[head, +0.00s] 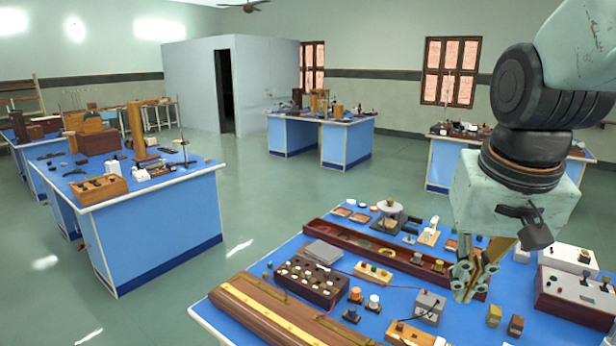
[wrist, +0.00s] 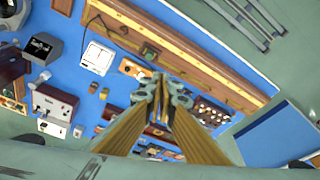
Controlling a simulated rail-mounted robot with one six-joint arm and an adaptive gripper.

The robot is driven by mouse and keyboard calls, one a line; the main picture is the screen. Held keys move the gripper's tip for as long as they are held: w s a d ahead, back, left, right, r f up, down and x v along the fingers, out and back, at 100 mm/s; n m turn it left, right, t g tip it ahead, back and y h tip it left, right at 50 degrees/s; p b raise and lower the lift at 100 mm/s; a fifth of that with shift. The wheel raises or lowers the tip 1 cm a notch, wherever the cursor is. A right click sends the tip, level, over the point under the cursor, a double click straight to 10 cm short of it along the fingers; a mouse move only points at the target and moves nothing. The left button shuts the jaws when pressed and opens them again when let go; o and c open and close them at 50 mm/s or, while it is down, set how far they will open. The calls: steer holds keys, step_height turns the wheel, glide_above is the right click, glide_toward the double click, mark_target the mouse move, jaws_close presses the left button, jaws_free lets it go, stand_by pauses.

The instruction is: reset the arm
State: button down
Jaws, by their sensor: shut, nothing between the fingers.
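My gripper (head: 470,287) hangs from my arm at the right of the head view, pointing down over the near blue bench (head: 285,258). It is shut with nothing between its fingers. In the wrist view the closed fingers (wrist: 162,82) reach up the middle of the picture over the bench instruments. Below and around the gripper are a grey box (head: 429,308), a long dark red tray (head: 350,240) and small blocks. I cannot tell the exact height of the fingertips above the bench.
A long wooden bar with a brass strip (head: 262,308) lies along the front edge. A dark box with white knobs (head: 312,280) and a red-and-white instrument (head: 577,295) stand nearby. Other blue benches (head: 155,230) stand at left and back (head: 345,148), with open green floor between.

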steer(key=s+a+r+n, duration=0.1)
steer(key=s+a, duration=0.1)
steer(key=s, duration=0.6)
steer(key=s+a+r+n+t, duration=0.1)
steer(key=s+a, duration=0.1)
steer(key=s, duration=0.7)
steer(key=shift+a+r+n+y, duration=0.3)
steer(key=shift+a+r, duration=0.05)
steer(key=shift+a, duration=0.05)
steer(key=shift+w, duration=0.1)
